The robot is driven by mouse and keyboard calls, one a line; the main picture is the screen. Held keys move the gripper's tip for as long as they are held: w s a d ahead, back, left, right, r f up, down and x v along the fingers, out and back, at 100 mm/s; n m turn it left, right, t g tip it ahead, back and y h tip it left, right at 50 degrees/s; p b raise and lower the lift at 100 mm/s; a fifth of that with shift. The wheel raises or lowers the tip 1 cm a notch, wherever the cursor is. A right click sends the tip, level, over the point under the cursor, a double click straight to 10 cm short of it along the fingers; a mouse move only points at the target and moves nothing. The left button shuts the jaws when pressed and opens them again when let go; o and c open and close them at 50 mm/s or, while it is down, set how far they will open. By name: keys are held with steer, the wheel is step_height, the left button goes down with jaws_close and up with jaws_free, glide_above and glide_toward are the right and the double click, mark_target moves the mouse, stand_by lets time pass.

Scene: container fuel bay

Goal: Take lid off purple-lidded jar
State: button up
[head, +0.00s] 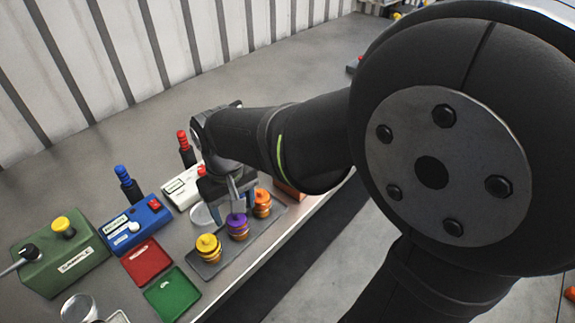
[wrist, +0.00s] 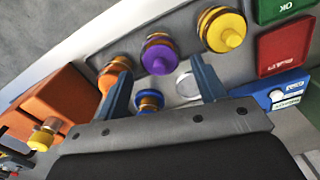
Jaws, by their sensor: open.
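The purple-lidded jar (head: 237,224) stands upright in the grey tray (head: 216,268), between a yellow-lidded jar (head: 208,245) and an orange-lidded jar (head: 262,203). In the wrist view its purple lid (wrist: 158,59) lies between and just beyond my fingertips. My gripper (head: 237,207) points down over this jar, open and empty. In the wrist view my gripper (wrist: 161,70) has one finger on each side of the lid's line, and I see no contact. The finger nearer the orange-lidded jar (wrist: 110,78) partly covers that jar.
A blue-lidded jar (wrist: 149,101) and a clear round dish (wrist: 188,84) are close to my fingers. A red tray (head: 147,260) and a green tray (head: 173,294) lie to the left.

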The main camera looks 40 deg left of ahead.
steer(key=shift+f, duration=0.8)
steer(key=c, duration=1)
steer(key=shift+c, duration=0.2)
steer(key=shift+r, duration=0.15)
